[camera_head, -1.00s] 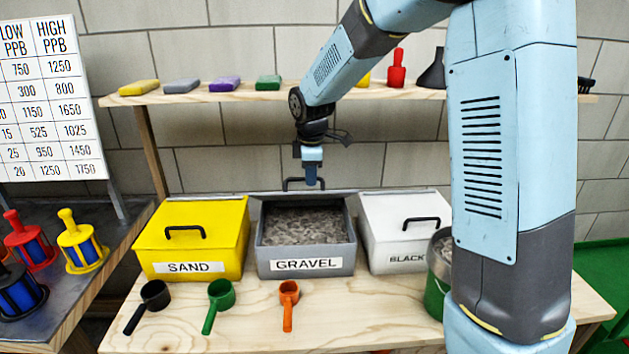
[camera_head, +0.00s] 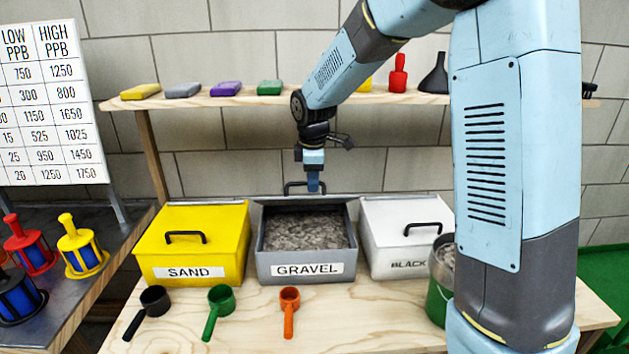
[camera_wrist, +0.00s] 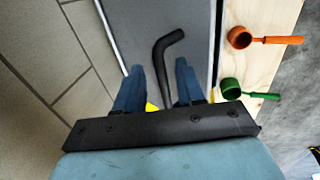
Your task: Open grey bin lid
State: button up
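The grey bin (camera_head: 263,262), labelled GRAVEL, stands between the yellow and white bins. Its lid (camera_head: 262,200) is swung up and back, seen nearly edge-on behind the opening, and grey gravel (camera_head: 305,231) shows inside. The lid's black handle (camera_head: 288,188) sticks up behind the rear rim. My gripper (camera_head: 313,188) points down at this handle from above. In the wrist view, the two blue fingers of my gripper (camera_wrist: 159,68) stand apart, with the black handle (camera_wrist: 160,52) between them and gaps showing. The grey lid panel (camera_wrist: 140,22) lies beyond the fingertips.
The closed yellow sand bin (camera_head: 215,225) and closed white bin (camera_head: 385,240) flank the grey bin. Black, green and orange scoops (camera_head: 290,300) lie in front. A wooden shelf (camera_head: 330,98) with sponges runs behind my forearm. A green bucket (camera_head: 437,300) stands at right.

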notch_tip(320, 180, up, 13)
jog(key=s, duration=0.2)
jog(key=shift+s, duration=0.25)
jog(key=shift+f, duration=0.1)
jog(key=shift+c, duration=0.2)
